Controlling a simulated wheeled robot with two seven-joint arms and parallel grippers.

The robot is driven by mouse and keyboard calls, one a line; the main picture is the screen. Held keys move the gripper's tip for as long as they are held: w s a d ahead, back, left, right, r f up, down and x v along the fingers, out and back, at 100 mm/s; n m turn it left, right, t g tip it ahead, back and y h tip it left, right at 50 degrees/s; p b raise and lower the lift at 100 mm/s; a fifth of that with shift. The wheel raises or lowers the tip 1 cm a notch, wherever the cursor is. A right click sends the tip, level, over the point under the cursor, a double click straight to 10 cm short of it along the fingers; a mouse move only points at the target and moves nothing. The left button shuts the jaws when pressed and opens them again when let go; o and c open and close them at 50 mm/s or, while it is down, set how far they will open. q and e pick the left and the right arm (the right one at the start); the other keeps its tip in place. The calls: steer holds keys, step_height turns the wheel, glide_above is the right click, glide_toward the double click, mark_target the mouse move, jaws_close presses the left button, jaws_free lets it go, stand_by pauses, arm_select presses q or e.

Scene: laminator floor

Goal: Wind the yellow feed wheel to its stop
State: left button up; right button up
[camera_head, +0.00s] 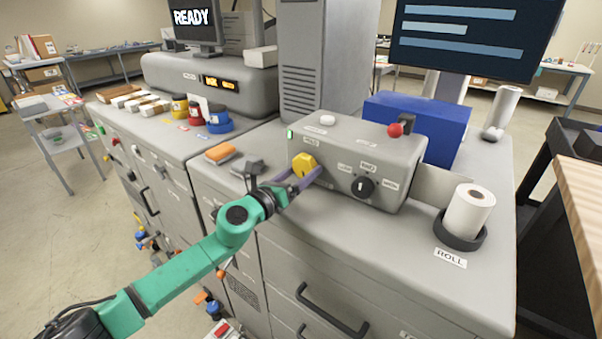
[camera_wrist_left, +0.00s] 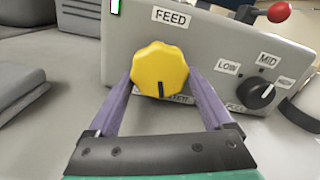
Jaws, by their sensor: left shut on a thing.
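The yellow feed wheel (camera_head: 304,164) is on the front face of the grey control box. In the left wrist view the wheel (camera_wrist_left: 160,70) is a scalloped knob under a FEED label, with a dark index mark pointing down. My left gripper (camera_head: 300,177) is at the wheel, its purple fingers (camera_wrist_left: 166,88) on either side of it and shut on it. The lettering below the wheel is partly covered by the wheel and fingers. My right gripper is not in view.
A black selector knob (camera_head: 362,187) marked LOW and MID and a red-balled lever (camera_head: 395,130) are on the same box. A white roll (camera_head: 468,211) stands at the right. An orange block (camera_head: 220,153) and a dark grey object (camera_head: 248,167) lie left of the box.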

arm_select(q)
steer(key=shift+f, duration=0.2)
steer(key=o, duration=1.1)
steer(key=shift+r, duration=0.1)
steer(key=shift+o, duration=0.2)
steer(key=v, duration=0.5)
steer(key=shift+s+a, duration=0.1)
steer(key=shift+a, duration=0.05)
steer(key=b+v, duration=0.3)
steer(key=v, duration=0.6)
steer(key=shift+s, duration=0.2)
